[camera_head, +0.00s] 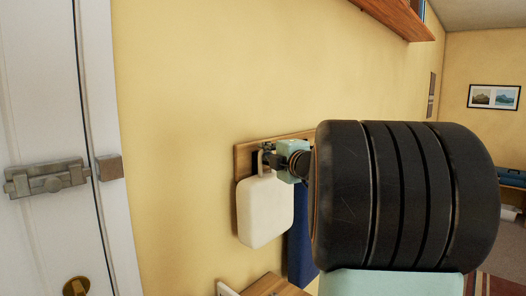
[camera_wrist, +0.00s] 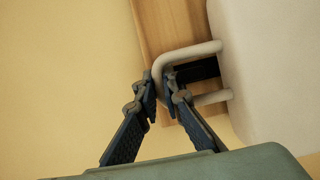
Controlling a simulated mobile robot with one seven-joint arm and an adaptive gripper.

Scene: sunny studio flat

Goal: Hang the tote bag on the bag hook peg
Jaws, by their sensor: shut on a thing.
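The cream tote bag (camera_head: 265,212) hangs upright in front of the wooden hook board (camera_head: 243,165) on the yellow wall. It also shows at the right of the wrist view (camera_wrist: 270,60). My gripper (camera_wrist: 161,86) is shut on the outer end of the bag's pale looped handle (camera_wrist: 190,52). In the head view my gripper (camera_head: 268,156) is at the top of the bag, close to the board. A dark peg (camera_wrist: 204,71) shows between the two sides of the handle loop. I cannot tell whether the handle rests on it.
A dark blue cloth (camera_head: 300,250) hangs right of the bag, partly behind my arm. A wooden surface (camera_head: 272,286) stands below. A wooden shelf (camera_head: 398,16) is high on the wall. A white door (camera_head: 38,120) with a latch is at left.

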